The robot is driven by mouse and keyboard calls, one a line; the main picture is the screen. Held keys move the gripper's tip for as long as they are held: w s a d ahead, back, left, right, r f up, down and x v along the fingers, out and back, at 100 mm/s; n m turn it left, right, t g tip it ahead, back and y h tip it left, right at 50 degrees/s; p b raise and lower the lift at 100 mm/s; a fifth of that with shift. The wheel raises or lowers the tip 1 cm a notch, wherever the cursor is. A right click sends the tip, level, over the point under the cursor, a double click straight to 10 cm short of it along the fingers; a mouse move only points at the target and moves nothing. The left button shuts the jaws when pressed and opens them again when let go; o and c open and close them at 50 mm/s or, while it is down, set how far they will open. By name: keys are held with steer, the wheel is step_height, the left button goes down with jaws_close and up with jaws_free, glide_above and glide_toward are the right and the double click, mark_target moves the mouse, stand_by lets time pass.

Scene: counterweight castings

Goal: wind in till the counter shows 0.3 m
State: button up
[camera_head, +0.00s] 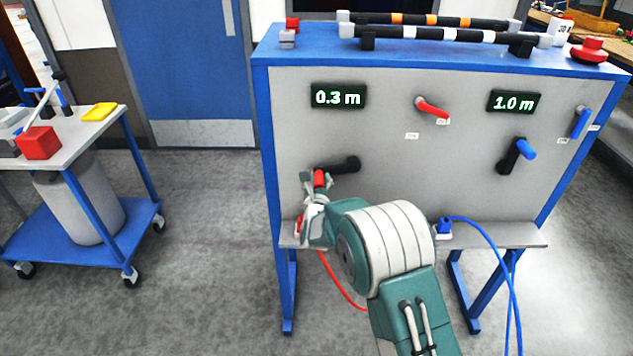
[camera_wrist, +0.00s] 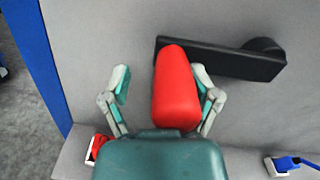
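The left counter (camera_head: 338,96) reads 0.3 m and the right counter (camera_head: 513,102) reads 1.0 m. Below the left counter is a black crank arm (camera_head: 345,164) with a red handle (camera_head: 319,178) at its left end; the arm points left. My gripper (camera_wrist: 163,88) is open, with the red handle (camera_wrist: 174,90) between its fingers. The left finger stands clear of the handle. The right finger is close beside it, and I cannot tell whether it touches. The crank arm (camera_wrist: 215,60) also shows in the wrist view.
A second crank with a blue handle (camera_head: 525,149) is at right. A red lever (camera_head: 432,108) and a blue lever (camera_head: 580,122) are on the grey panel (camera_head: 400,140). A ledge (camera_head: 500,236) with red and blue hose fittings runs below. A blue cart (camera_head: 75,245) stands left.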

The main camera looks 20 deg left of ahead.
steer(key=shift+d, duration=0.45)
steer(key=v, duration=1.2)
steer(key=shift+a, duration=0.1)
steer(key=shift+c, duration=0.4)
